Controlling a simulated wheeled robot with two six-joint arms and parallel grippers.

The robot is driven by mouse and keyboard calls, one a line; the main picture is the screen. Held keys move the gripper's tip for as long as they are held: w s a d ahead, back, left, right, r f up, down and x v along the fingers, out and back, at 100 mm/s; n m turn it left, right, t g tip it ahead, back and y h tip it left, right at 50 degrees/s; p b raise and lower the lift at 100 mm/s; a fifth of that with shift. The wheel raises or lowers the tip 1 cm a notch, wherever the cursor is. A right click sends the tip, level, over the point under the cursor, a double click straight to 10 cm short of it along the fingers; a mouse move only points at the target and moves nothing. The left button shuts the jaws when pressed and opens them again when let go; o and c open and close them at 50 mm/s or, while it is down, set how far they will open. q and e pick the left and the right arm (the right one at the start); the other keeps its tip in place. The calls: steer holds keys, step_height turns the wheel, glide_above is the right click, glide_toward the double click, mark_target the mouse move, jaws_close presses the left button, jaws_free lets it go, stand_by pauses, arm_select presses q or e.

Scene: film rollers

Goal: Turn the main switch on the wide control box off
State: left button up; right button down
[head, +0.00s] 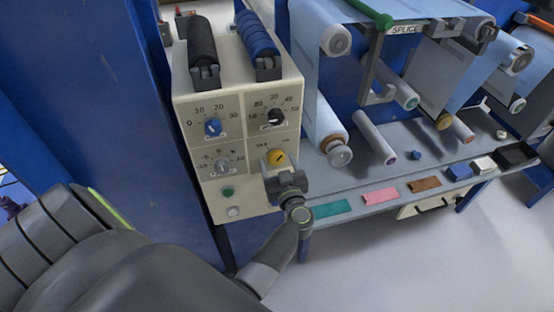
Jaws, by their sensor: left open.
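The wide control box (247,195) is a cream cabinet with its front panel facing me, left of centre. On the panel's lower right is a yellow round knob (277,156) with a dark pointer mark, which looks like the main switch. Its labels are too small to read. My left gripper (274,171) is open just below the yellow knob, close in front of the panel. It hides the panel's lower right corner. I cannot tell whether the fingers touch the knob. My right gripper is not in view.
The panel also has a blue dial (212,127), a black dial (275,117), a grey dial (222,167), a green button (228,191) and a white button (233,211). A film-roller bench (345,190) stands right.

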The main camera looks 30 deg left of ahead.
arm_select(q)
steer(key=shift+r, duration=0.1)
steer(key=shift+s, duration=0.1)
steer(key=shift+c, duration=0.9)
steer(key=c, duration=0.8)
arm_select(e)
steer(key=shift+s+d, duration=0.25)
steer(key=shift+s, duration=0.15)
